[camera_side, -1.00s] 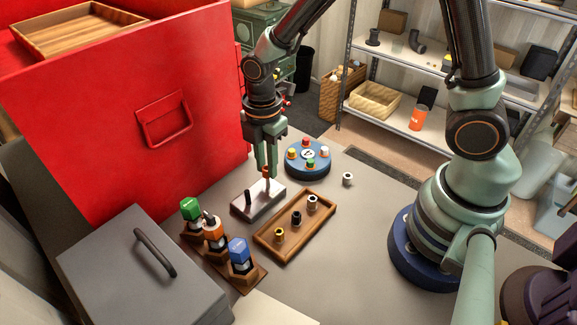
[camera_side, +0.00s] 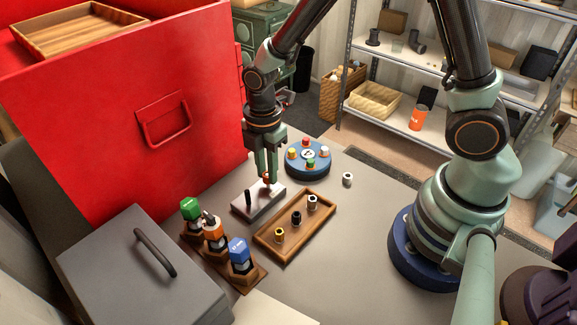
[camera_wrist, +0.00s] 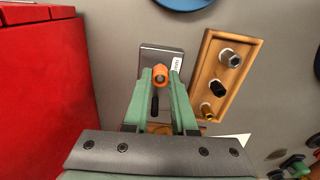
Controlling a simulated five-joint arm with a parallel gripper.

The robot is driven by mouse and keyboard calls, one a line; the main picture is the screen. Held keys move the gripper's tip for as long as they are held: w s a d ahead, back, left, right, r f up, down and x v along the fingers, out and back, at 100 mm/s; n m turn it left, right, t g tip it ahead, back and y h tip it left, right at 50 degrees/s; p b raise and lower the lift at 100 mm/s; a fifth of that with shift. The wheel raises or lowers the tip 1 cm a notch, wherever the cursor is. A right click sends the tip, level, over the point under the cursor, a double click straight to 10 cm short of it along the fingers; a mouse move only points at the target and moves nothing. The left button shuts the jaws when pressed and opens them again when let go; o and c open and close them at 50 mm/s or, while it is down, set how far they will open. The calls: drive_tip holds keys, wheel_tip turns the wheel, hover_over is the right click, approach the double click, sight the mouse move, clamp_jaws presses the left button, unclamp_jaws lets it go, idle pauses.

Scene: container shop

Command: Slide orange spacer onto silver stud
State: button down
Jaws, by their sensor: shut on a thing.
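The orange spacer (camera_wrist: 160,74) is between my gripper's fingertips (camera_wrist: 160,78) in the wrist view, with its round hole facing the camera. In the side view my gripper (camera_side: 267,179) is shut on the spacer, low over the right part of a light block (camera_side: 247,208). A black peg (camera_side: 248,198) stands on the block's left part; it also shows in the wrist view (camera_wrist: 154,106). The silver stud cannot be made out; the spacer and fingers cover that part of the block. I cannot tell whether the spacer is around the stud.
A wooden tray (camera_side: 262,236) with several posts stands close to the block's right. A round blue holder (camera_side: 308,171) with coloured pieces is behind. A bottle rack (camera_side: 251,280), a grey box (camera_side: 130,255) and a red cabinet (camera_side: 110,150) are left. A small white ring (camera_side: 347,179) lies right.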

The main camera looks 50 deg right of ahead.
drive_tip(key=shift+f, duration=0.35)
idle(0.3)
drive_tip(key=c, duration=0.6)
unclamp_jaws()
drive_tip(key=shift+c, duration=0.2)
drive_tip(key=shift+r, duration=3.55)
